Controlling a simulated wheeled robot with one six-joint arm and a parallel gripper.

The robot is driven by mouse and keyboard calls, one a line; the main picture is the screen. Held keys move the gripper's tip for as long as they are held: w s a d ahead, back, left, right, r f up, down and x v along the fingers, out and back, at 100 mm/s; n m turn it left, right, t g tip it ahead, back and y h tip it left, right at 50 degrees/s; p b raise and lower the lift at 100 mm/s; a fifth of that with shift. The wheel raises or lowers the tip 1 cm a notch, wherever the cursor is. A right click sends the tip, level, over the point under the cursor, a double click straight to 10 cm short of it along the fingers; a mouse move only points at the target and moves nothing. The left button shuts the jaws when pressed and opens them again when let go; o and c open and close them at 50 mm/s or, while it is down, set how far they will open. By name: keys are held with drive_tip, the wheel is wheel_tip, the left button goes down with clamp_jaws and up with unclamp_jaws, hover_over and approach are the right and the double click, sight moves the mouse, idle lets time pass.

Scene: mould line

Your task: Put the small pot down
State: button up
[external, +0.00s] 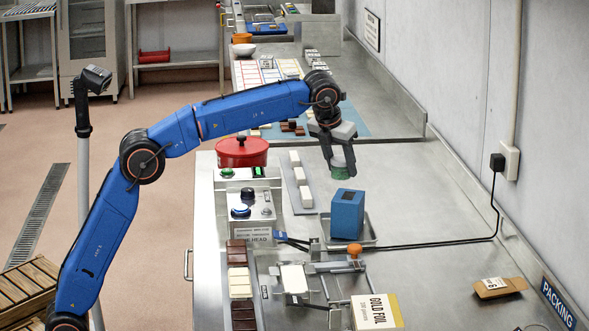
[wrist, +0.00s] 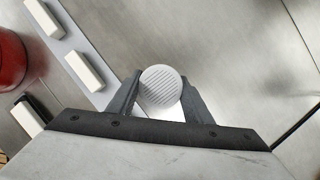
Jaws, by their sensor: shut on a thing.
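My gripper (external: 338,160) is shut on the small pot (external: 340,172), which looks green from the side in the external view. In the wrist view the pot shows a round, ribbed, whitish top (wrist: 161,85) between the two fingers (wrist: 160,80). My gripper points down over the steel counter (external: 410,195), just beyond the blue box. The pot's underside is hidden, and I cannot tell how far it is above the counter.
A blue box (external: 347,214) stands on a tray close by. A strip with white blocks (external: 300,174) and a red lidded pot (external: 242,152) are to the left. A black cable (external: 440,246) crosses the counter.

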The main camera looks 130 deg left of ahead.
sight(335, 164)
drive_tip(key=shift+f, duration=2.9)
drive_tip(key=o, duration=1.1)
drive_tip(key=shift+f, duration=0.1)
drive_tip(key=v, duration=1.1)
drive_tip(key=shift+d+r, duration=0.1)
drive_tip(key=shift+r, duration=0.15)
drive_tip(key=shift+d+r, duration=0.15)
drive_tip(key=shift+r, duration=0.15)
